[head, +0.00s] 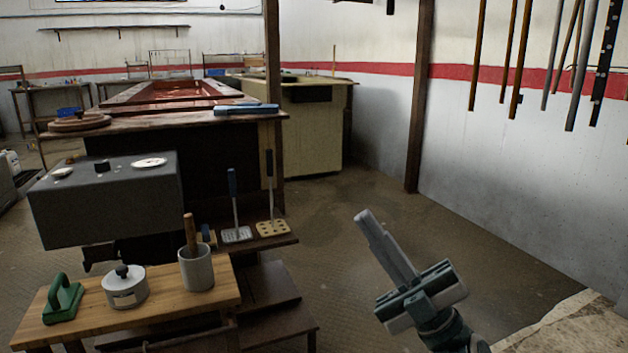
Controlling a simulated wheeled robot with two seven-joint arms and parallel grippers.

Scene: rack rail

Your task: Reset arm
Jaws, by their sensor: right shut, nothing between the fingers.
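My right gripper (385,245) is at the lower right of the head view, raised over bare floor. Its fingers are together and point up and to the left, with nothing between them. It stands apart from the wooden bench and touches nothing that I can see. My left gripper is not in the head view.
A wooden bench (205,298) at lower left holds a green-handled tool (63,298), a lidded pot (125,287) and a grey mortar (196,268) with a pestle. Two mashers (236,234) (272,228) stand on a shelf behind. Rods (513,60) hang at upper right. The middle floor is clear.

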